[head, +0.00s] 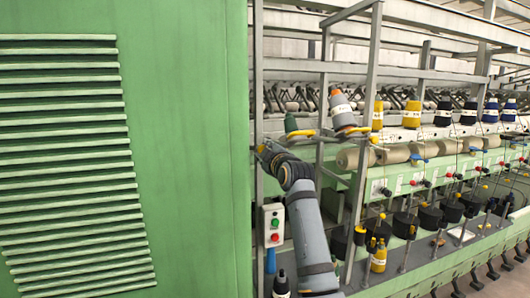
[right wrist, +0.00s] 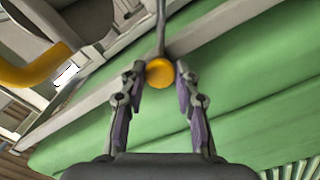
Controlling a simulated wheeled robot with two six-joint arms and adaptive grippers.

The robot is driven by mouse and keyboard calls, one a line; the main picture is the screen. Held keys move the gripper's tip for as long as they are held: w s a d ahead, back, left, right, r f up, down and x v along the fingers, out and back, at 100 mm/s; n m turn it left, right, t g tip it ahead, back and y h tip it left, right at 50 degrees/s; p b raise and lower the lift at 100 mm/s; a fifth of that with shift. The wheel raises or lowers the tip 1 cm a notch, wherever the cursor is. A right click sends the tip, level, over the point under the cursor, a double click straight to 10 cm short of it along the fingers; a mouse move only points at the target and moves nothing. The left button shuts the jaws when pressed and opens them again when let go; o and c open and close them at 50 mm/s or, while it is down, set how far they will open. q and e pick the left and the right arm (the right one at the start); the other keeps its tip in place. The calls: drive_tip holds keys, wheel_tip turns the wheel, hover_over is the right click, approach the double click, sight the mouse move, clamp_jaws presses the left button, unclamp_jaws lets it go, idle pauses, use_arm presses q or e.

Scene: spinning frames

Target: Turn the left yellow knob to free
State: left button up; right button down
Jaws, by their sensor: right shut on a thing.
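The left yellow knob (right wrist: 160,72) is a round yellow cap at the end of a thin grey rod. In the right wrist view it sits between the two fingertips of my right gripper (right wrist: 161,74), which is shut on it. In the head view my right arm rises from the bottom middle, and the gripper (head: 265,150) is at the right edge of the large green panel. A bit of yellow (head: 261,148) shows there; the rest of the knob is hidden by the gripper. My left gripper is in neither view.
A large green panel (head: 190,130) with slats fills the left. A grey upright post (head: 257,80) stands close to the gripper. A control box (head: 273,225) with green and red buttons is beside my forearm. Bobbins and yellow cones (head: 412,114) line the frame to the right.

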drive_tip(key=shift+r, duration=0.25)
drive_tip(key=c, duration=1.4)
unclamp_jaws()
drive_tip(key=shift+c, duration=0.2)
drive_tip(key=o, duration=0.5)
drive_tip(key=shift+w+a+f, duration=0.1)
drive_tip(key=shift+f, duration=0.1)
drive_tip(key=shift+c, duration=0.2)
